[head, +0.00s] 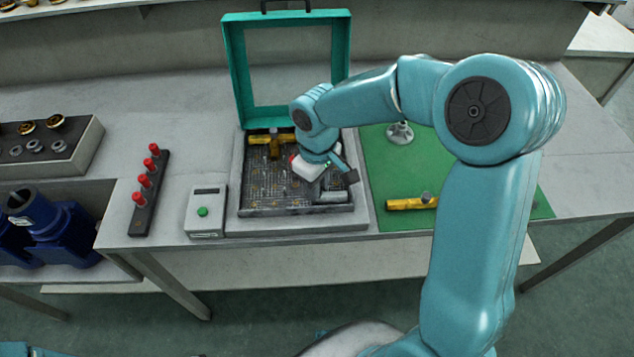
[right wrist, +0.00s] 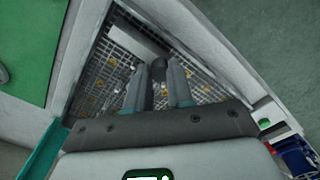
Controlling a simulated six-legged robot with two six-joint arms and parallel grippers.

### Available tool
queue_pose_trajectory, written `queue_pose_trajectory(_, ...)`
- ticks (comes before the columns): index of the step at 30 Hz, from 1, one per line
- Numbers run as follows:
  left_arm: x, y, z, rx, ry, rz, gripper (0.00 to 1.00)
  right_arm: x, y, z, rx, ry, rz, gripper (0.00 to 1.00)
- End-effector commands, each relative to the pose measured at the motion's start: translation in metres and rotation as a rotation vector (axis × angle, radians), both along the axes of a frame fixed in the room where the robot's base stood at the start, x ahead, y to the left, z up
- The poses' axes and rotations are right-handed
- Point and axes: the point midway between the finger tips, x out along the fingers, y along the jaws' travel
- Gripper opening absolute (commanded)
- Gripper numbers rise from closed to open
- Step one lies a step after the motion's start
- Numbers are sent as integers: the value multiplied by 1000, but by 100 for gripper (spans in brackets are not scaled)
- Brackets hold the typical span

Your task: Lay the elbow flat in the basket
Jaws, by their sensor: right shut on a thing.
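The basket (head: 246,190) is a dark mesh tray inside the grey washer with its teal lid up; its mesh also fills much of the right wrist view (right wrist: 92,75). My right gripper (right wrist: 160,92) is shut on a grey elbow (right wrist: 143,42), low in the front right part of the basket. In the head view the elbow (head: 333,197) shows as a short grey pipe near the front wall, partly hidden by the gripper (head: 340,182). I cannot tell whether it touches the mesh. My left gripper is out of view.
A yellow tee (head: 265,146) lies at the basket's back left. A yellow fitting (head: 405,204) and a silver part (head: 400,133) are on the green mat (head: 383,170). A control box (head: 204,212) and a red-knobbed rack (head: 148,195) stand left. The basket's left middle is clear.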

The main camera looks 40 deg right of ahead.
Motion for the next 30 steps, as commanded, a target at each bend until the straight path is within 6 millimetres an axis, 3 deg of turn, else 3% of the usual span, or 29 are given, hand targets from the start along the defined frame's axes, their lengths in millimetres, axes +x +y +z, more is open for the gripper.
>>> queue_pose_trajectory(5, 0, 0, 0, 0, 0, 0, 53, 0, 0, 0, 0, -1, 0, 0)
queue_pose_trajectory(6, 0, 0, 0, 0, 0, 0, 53, 0, 0, 0, 0, -1, 0, 35)
queue_pose_trajectory(8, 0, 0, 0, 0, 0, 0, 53, 0, 0, 0, 0, -1, 0, 52)
queue_pose_trajectory(16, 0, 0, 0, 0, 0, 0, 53, 0, 0, 1, 0, 0, 0, 52)
queue_pose_trajectory(20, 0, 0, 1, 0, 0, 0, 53, 1, 0, 10, -1, -3, -1, 52)
queue_pose_trajectory(23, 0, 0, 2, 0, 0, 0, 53, 1, 0, 29, 0, -6, -1, 52)
queue_pose_trajectory(30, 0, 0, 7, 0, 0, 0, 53, 1, 0, 94, 0, -7, -1, 52)
